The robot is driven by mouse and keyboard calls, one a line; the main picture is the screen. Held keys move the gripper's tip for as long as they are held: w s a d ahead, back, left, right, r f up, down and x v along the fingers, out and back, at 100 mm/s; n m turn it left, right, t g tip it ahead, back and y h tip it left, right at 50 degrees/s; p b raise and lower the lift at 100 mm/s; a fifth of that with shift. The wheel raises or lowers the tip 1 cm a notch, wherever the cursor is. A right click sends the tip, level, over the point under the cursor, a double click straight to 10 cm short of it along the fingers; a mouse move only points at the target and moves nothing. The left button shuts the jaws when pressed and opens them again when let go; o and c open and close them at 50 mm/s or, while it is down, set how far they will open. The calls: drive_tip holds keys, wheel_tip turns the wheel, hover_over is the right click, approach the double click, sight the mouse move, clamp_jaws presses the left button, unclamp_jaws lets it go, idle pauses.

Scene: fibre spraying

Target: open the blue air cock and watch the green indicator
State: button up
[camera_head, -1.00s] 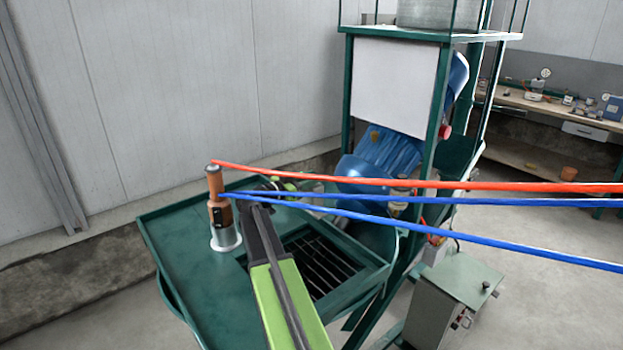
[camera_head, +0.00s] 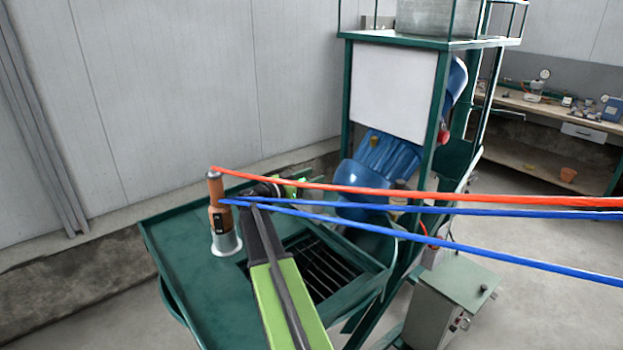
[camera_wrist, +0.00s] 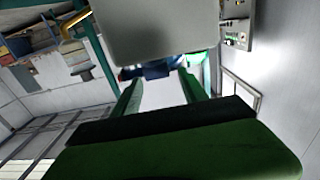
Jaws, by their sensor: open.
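In the wrist view, a dark blue part (camera_wrist: 157,70), which looks like the air cock, sits just beyond and between my two green fingertips. My gripper (camera_wrist: 160,84) is open, with a gap between its fingers. I cannot tell whether it touches the blue part. A bright green glow (camera_wrist: 196,58), likely the indicator, shows beside the right fingertip, partly hidden. In the head view, my gripper (camera_head: 284,187) is at the far side of the green table, partly behind hoses. The cock and indicator cannot be made out there.
A brown-handled tool (camera_head: 217,207) stands on the green table (camera_head: 190,275), near a dark grate (camera_head: 322,268). A red hose (camera_head: 420,195) and blue hoses (camera_head: 430,230) cross to the right. A grey box (camera_wrist: 155,28) fills the wrist view's top. A cabinet (camera_head: 445,300) stands right.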

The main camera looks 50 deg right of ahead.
wheel_tip(320, 180, up, 4)
drive_tip(key=shift+s+f+p, duration=0.1)
drive_tip(key=shift+f+p, duration=0.1)
drive_tip(key=shift+p, duration=0.75)
drive_tip(key=s+d+r+p, duration=0.3)
drive_tip(key=s+r+p, duration=0.2)
drive_tip(key=s, duration=0.6)
drive_tip(key=shift+d+r, duration=0.15)
drive_tip(key=shift+d, duration=0.25)
